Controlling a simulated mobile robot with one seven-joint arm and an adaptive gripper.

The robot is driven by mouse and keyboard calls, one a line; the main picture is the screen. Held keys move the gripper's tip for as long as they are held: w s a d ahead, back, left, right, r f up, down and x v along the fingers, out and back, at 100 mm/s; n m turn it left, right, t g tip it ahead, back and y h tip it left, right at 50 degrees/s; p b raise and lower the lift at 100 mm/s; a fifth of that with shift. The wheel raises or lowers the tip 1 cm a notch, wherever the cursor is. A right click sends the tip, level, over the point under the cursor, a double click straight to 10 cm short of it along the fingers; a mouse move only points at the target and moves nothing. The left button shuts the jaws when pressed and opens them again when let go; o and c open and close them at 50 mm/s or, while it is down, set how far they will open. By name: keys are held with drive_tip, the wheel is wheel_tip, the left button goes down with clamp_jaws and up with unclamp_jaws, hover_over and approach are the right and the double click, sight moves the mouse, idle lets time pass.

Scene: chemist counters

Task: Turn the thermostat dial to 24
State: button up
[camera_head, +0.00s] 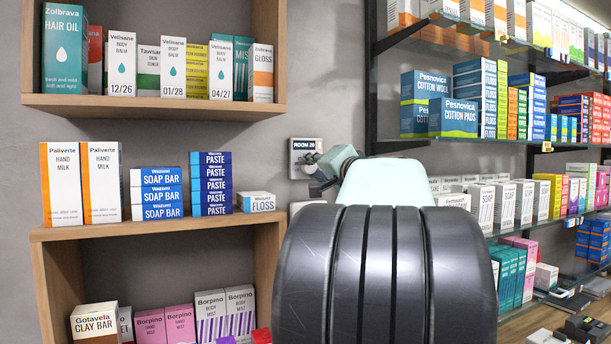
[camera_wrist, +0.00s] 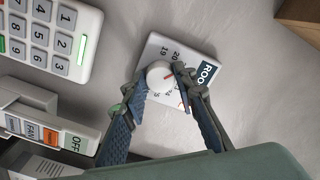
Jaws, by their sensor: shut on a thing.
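The thermostat (camera_head: 305,146) is a small white plate on the grey wall. Its dark label reads "ROOM 20" in the head view, and the plate also shows in the wrist view (camera_wrist: 190,53). Its round white dial (camera_wrist: 159,72) has a red pointer mark; the numbers 19 and 20 are legible beside it, others are partly hidden by the fingers. My gripper (camera_wrist: 160,83) is shut on the dial, one finger on each side. In the head view my gripper (camera_head: 318,172) is at the plate, and the dial is hidden behind it.
In the wrist view a white keypad (camera_wrist: 45,38) and a switch panel marked OFF and FAN (camera_wrist: 62,128) are close to my gripper's left. Wooden shelves (camera_head: 160,228) with boxes stand left of the thermostat, and a dark shelf rack (camera_head: 372,75) stands right.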

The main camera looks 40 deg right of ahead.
drive_tip(key=m+b, duration=0.1)
drive_tip(key=m, duration=0.3)
drive_tip(key=shift+m, duration=0.3)
drive_tip(key=m, duration=0.5)
drive_tip(key=shift+r+m, duration=0.1)
drive_tip(key=shift+m, duration=0.2)
drive_tip(key=m+p, duration=0.2)
drive_tip(key=m, duration=0.3)
drive_tip(key=shift+r, duration=0.1)
drive_tip(key=shift+m+p, duration=0.75)
drive_tip(key=shift+m, duration=1.35)
drive_tip(key=o, duration=1.2)
drive_tip(key=shift+c, duration=0.2)
